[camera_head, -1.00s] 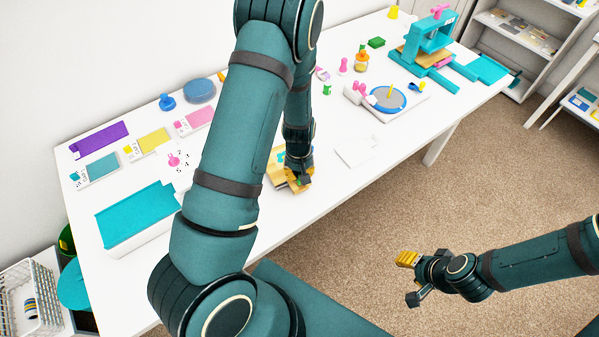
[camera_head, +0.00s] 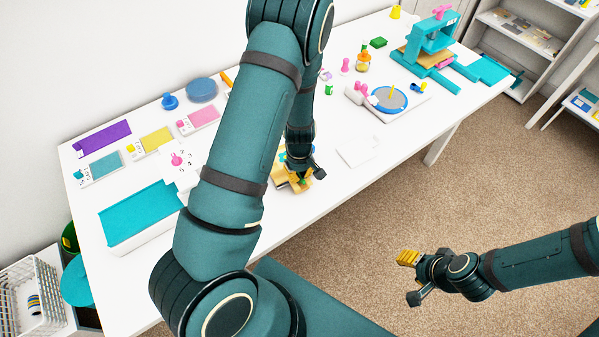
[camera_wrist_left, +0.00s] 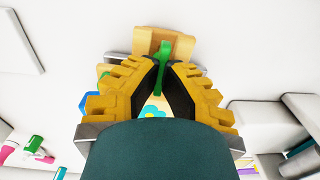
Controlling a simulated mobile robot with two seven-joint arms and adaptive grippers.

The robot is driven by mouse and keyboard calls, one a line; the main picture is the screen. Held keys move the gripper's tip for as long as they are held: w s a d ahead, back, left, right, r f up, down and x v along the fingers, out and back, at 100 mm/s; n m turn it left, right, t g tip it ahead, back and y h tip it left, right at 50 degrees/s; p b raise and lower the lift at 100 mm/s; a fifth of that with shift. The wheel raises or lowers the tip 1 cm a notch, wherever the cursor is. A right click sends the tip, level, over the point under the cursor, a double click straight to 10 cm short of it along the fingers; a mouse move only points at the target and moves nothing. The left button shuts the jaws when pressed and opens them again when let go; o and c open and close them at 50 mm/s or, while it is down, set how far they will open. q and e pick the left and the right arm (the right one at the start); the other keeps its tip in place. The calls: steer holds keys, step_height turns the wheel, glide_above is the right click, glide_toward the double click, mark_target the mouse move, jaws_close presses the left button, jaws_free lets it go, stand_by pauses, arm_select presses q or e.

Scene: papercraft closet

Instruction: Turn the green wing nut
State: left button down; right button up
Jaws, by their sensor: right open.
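The green wing nut (camera_wrist_left: 162,55) stands upright at the wooden block (camera_wrist_left: 168,40) in the left wrist view. Its lower part shows between the yellow-and-black fingers of my left gripper (camera_wrist_left: 161,72). The fingertips lie close on both sides of it; I cannot tell whether they press on it. In the head view, my left gripper (camera_head: 298,170) points down at the wooden piece (camera_head: 288,184) on the white table, and a small green part shows beside it. My right gripper (camera_head: 410,278) is open and empty, off the table above the carpet.
On the white table (camera_head: 240,240), a teal tray (camera_head: 135,222) lies left of my left arm. A white square (camera_head: 358,151) lies right of the wooden piece. A blue-grey turntable (camera_head: 388,98) and a teal press (camera_head: 430,45) stand farther right. Carpet lies in front.

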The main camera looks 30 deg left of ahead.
arm_select(q)
steer(key=shift+s, duration=0.1)
steer(key=c, duration=1.4)
jaws_free()
step_height(320, 180, up, 12)
steer(key=shift+f, duration=0.1)
steer(key=s+d+f+m+b, duration=0.1)
steer(key=d+f, duration=0.1)
steer(key=f, duration=0.1)
steer(key=s+d+f+m, duration=0.1)
steer(key=d+f+m, duration=0.1)
steer(key=f, duration=0.2)
steer(key=s+d+f+m+b, duration=0.1)
steer(key=s+d+f, duration=0.1)
steer(key=f, duration=0.2)
steer(key=shift+s+f+m+h+b, duration=0.1)
steer(key=shift+m+h+b, duration=0.2)
steer(key=shift+m+h, duration=0.1)
steer(key=s+d+f+m+h, duration=0.1)
steer(key=d+m, duration=0.1)
steer(key=d, duration=0.2)
steer(key=s+d+f+m+t+h+b, duration=0.1)
steer(key=s+d+f, duration=0.1)
steer(key=d, duration=0.1)
steer(key=s+d+f+m+t+h+b, duration=0.1)
steer(key=s+d+f+m, duration=0.1)
steer(key=d, duration=0.2)
steer(key=shift+d+f+m, duration=0.2)
steer(key=shift+d+m, duration=0.1)
steer(key=shift+d, duration=0.05)
